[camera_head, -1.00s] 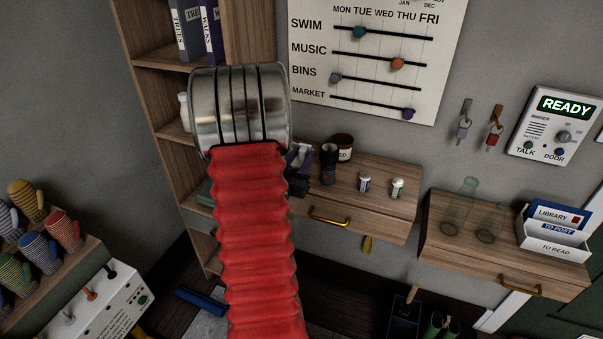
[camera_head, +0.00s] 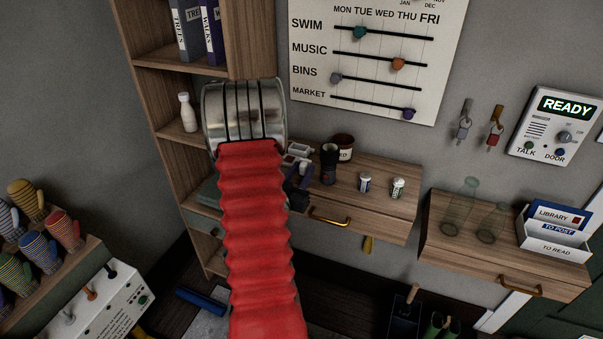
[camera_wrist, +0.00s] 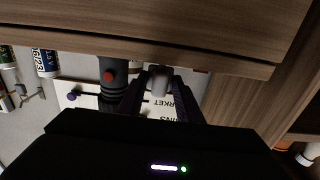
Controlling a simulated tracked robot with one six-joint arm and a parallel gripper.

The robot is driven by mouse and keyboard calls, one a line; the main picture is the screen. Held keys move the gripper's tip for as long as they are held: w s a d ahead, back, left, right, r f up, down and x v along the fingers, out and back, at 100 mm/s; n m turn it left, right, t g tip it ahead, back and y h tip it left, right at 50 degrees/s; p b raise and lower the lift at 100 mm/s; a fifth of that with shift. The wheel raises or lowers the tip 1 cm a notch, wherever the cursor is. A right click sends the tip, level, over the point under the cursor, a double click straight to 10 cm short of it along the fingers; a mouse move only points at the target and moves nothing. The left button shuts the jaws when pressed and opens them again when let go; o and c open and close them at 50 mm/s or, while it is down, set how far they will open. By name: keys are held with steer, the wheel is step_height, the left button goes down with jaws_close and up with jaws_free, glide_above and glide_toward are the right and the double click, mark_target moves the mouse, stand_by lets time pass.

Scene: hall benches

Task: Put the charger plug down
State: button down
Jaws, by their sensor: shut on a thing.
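In the head view my gripper (camera_head: 291,166) is just right of my red arm sleeve, over the left end of the wooden drawer shelf (camera_head: 375,188). My arm hides part of the gripper. I cannot tell whether the plug touches the shelf top.
A tall bookcase (camera_head: 160,100) is at the left. The shelf front between torch and bottles is clear.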

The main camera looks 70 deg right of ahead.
steer(key=shift+f, duration=0.25)
steer(key=shift+f, duration=0.6)
steer(key=c, duration=1.3)
jaws_free()
steer(key=shift+o, duration=0.2)
steer(key=shift+r, duration=0.1)
steer(key=shift+r, duration=0.4)
steer(key=shift+a+r, duration=0.1)
steer(key=shift+a, duration=0.2)
steer(key=w+a, duration=0.1)
steer(key=a, duration=1)
steer(key=shift+a, duration=0.2)
